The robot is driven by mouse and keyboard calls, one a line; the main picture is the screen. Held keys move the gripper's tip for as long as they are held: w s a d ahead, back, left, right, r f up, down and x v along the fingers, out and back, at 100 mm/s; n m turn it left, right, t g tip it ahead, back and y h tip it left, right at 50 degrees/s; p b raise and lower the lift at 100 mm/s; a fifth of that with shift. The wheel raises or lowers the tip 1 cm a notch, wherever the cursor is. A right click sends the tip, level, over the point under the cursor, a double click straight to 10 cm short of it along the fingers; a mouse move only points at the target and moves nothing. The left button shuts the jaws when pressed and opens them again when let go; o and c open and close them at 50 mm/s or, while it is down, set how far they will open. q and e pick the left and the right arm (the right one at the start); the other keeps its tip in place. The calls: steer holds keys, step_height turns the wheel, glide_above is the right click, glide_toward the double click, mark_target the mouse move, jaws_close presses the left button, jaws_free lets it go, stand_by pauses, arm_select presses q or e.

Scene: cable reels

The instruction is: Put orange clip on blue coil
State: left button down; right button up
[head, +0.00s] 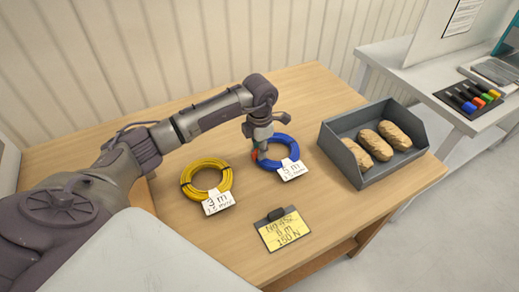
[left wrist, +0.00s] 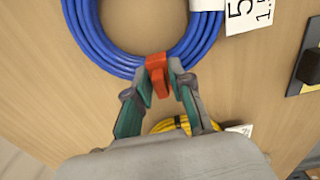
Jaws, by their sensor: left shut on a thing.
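The blue coil (head: 283,145) lies flat on the wooden table with a white tag marked 5 m. It also shows in the left wrist view (left wrist: 110,58). My left gripper (head: 259,148) points down at the left edge of the coil. In the left wrist view its two fingers (left wrist: 158,82) are shut on the orange clip (left wrist: 157,66). The clip sits at the coil's near edge and overlaps the blue cable there. In the head view only a bit of the clip (head: 254,155) shows beside the fingers. My right gripper is in neither view.
A yellow coil (head: 228,180) with a white tag lies left of the blue one. A clipboard with a yellow note (head: 284,232) lies in front. A grey bin (head: 350,180) with several brown lumpy objects stands at the right. A side bench (head: 400,75) holds coloured items.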

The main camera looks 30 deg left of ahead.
arm_select(q)
steer(key=shift+s+f, duration=0.2)
steer(key=shift+f, duration=0.15)
steer(key=c, duration=1)
jaws_free()
steer(key=shift+d+f, duration=0.1)
steer(key=shift+o, duration=0.3)
steer(key=shift+w, duration=0.1)
steer(key=shift+o, duration=0.4)
steer(key=o, duration=0.4)
steer(key=shift+w, duration=0.1)
steer(key=shift+r, duration=0.25)
